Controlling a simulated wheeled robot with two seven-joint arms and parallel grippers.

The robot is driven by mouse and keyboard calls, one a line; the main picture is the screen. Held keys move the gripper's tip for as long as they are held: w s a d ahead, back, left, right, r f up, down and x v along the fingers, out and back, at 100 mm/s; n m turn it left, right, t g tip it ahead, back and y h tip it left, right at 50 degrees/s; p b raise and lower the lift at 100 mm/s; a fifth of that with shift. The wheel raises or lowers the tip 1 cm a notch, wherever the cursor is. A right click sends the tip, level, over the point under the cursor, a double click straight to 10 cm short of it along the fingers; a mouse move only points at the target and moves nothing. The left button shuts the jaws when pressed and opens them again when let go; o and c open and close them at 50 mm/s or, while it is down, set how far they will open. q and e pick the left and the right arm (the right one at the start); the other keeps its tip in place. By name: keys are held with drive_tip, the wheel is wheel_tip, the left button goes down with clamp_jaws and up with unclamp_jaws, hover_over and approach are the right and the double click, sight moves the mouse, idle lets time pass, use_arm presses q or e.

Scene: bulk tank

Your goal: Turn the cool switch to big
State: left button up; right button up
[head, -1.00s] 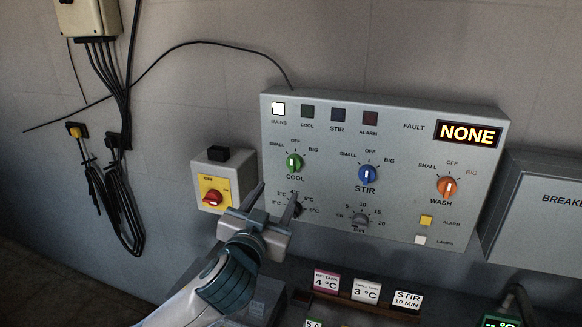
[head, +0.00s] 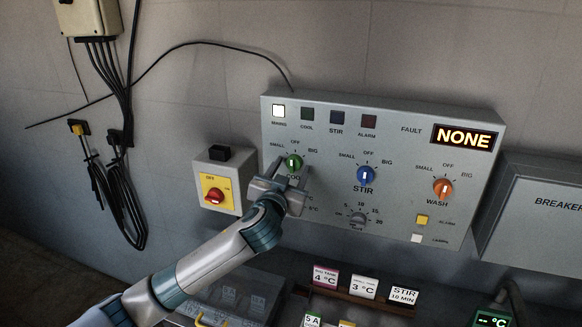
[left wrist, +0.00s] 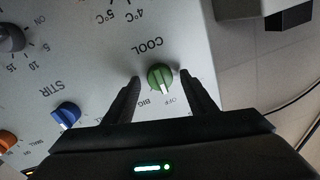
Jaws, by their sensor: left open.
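The cool switch is a green knob (head: 293,162) with a white mark, on the upper left of the grey control panel (head: 400,235). Its mark points up toward OFF, with SMALL at the left and BIG at the right in the head view. My left gripper (head: 291,169) is open at the knob, partly covering the COOL label. In the left wrist view the green knob (left wrist: 160,77) sits between the two spread fingers (left wrist: 160,80), with a visible gap on each side. My right gripper is out of view.
The blue stir knob (head: 366,175) and orange wash knob (head: 443,189) are to the right. A temperature dial below the cool knob is mostly hidden by my gripper. Label cards (head: 363,287) stand below.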

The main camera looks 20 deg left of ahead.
use_arm(q)
drive_tip(key=c, duration=1)
drive_tip(key=shift+c, duration=0.2)
drive_tip(key=shift+m, duration=0.3)
drive_tip(key=m+p, duration=0.1)
drive_tip(key=m, duration=0.3)
drive_tip(key=m+p, duration=0.1)
drive_tip(key=m, duration=0.4)
drive_tip(key=shift+f+m+t+p, duration=0.1)
drive_tip(key=shift+m+t+p, duration=0.2)
drive_tip(key=shift+m+p, duration=0.1)
drive_tip(key=o, duration=1)
